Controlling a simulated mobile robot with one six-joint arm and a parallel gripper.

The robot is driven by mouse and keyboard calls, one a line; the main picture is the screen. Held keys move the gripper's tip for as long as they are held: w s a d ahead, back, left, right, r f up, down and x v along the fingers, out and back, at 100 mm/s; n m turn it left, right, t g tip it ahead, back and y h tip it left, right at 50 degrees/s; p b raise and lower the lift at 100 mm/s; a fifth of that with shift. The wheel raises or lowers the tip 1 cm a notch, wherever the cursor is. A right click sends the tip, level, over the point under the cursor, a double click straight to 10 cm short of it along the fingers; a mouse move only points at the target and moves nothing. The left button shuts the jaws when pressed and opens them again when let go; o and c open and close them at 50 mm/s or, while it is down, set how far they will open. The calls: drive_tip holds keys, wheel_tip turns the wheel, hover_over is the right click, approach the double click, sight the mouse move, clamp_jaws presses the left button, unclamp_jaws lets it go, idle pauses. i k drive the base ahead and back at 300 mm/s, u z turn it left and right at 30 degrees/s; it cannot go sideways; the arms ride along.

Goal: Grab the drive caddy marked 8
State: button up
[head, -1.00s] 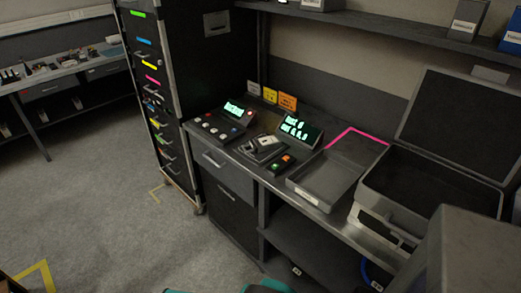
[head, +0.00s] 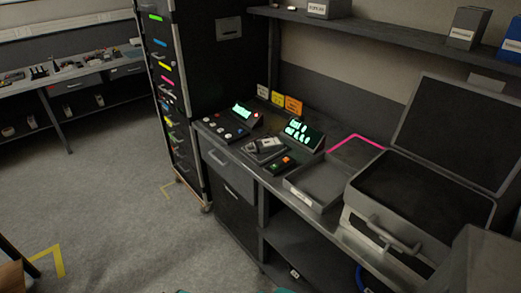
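I cannot make out a drive caddy marked 8 at this size. A dark device with a pale block on it (head: 265,147) sits on the bench between two lit green displays. I cannot tell whether the block is a caddy. The left display (head: 243,112) stands behind a panel of coloured buttons (head: 222,127). The right display (head: 303,133) shows text too small to read surely. A rack (head: 165,80) of dark drawers with coloured labels stands left of the bench. My gripper is not in view.
An open grey tray (head: 318,187) lies on the bench beside a pink-taped corner (head: 362,137). An open grey case (head: 420,200) stands at right. Boxes sit on a shelf (head: 390,30) above. Another bench (head: 75,85) stands far left.

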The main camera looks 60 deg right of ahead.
sight(275, 143)
drive_tip(key=z, duration=0.15)
drive_tip(key=i, duration=0.9)
drive_tip(key=u, duration=0.05)
